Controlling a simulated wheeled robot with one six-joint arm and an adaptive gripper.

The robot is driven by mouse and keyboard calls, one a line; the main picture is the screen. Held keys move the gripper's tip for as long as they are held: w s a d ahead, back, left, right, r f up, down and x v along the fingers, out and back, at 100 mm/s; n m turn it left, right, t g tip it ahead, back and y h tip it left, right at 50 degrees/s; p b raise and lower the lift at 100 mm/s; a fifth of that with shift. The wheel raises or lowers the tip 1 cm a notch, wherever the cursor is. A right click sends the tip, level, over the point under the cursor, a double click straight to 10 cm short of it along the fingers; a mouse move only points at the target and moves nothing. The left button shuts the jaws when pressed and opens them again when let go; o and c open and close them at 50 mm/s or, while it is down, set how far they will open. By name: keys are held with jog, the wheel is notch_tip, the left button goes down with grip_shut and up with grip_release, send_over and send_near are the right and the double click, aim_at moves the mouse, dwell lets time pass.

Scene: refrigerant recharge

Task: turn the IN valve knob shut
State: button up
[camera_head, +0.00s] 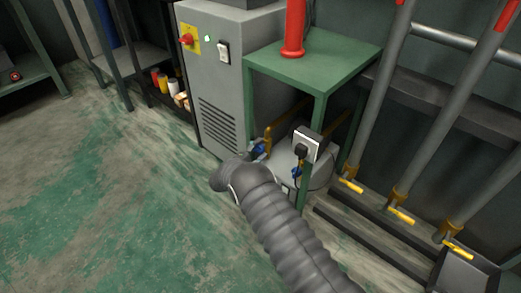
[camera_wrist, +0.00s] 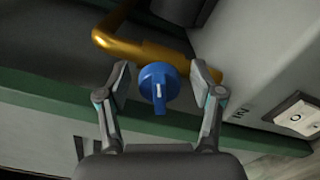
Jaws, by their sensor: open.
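The blue IN valve knob (camera_wrist: 159,84) sits on a yellow-brown pipe (camera_wrist: 140,49) in the wrist view. Its raised grip bar points down in that picture. My gripper (camera_wrist: 160,78) is open, with one fingertip on each side of the knob. A gap shows between each fingertip and the knob. In the head view a blue knob (camera_head: 259,149) shows just beyond the end of my grey arm, low beside the green table. My gripper's fingers are hidden there by the arm.
A white rocker switch (camera_wrist: 296,116) is at the right of the wrist view, beside a partly visible marking. In the head view, the green table (camera_head: 320,62) stands over the valve area. A grey cabinet (camera_head: 215,95) is left of it. Pipes with yellow valve handles (camera_head: 401,215) stand at right. The floor at left is clear.

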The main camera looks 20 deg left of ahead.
jog(key=c, duration=1.1)
jog(key=shift+f+n+b, duration=0.15)
jog(key=shift+n+b, duration=0.35)
jog(key=shift+b, duration=0.3)
jog(key=shift+n, duration=0.3)
jog(key=shift+r, duration=0.2)
jog(key=o, duration=1.1)
jog(key=v, duration=1.2)
